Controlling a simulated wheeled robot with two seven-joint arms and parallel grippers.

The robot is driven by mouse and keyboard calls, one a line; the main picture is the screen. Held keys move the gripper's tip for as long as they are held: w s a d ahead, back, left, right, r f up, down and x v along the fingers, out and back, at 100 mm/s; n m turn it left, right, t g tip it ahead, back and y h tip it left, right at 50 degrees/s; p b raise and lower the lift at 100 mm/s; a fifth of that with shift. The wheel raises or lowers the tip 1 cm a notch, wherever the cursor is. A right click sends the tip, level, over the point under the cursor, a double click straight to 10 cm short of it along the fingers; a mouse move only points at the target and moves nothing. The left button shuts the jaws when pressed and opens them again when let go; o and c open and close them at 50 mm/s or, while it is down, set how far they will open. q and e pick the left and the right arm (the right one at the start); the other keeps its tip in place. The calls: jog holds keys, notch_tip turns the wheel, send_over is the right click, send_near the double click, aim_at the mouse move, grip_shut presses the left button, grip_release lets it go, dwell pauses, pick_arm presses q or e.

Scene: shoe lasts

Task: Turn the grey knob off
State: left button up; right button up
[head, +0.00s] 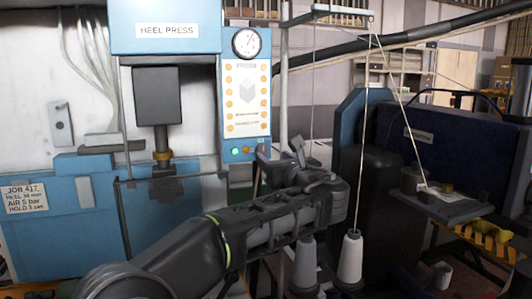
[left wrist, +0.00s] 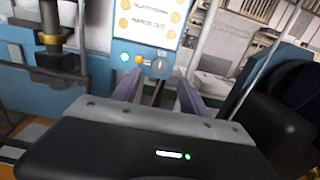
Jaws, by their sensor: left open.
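The grey knob (left wrist: 160,67) sits at the lower right of the press's control panel, beside a green and an orange light. In the left wrist view it shows between and beyond my left gripper's fingertips (left wrist: 160,79). A small mark above it is too small to read. In the head view my left gripper (head: 279,151) reaches toward the panel's lower right corner and hides most or all of the knob. The gripper is open, with nothing between its fingers. Contact with the knob cannot be told. My right gripper is not in view.
The blue heel press (head: 166,30) stands at left with a pressure gauge (head: 246,42) above the panel (head: 246,98). A grey post (head: 284,80) rises just right of the panel. Thread cones (head: 350,258) stand below right, with thread running up. A dark machine (head: 440,150) stands at right.

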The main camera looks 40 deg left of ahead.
aim_at(263, 150)
pick_arm(q)
jog(key=p+x, duration=0.1)
jog(key=x, duration=0.6)
jog(key=shift+a+p, duration=0.1)
jog(key=shift+p, duration=0.25)
grip_shut()
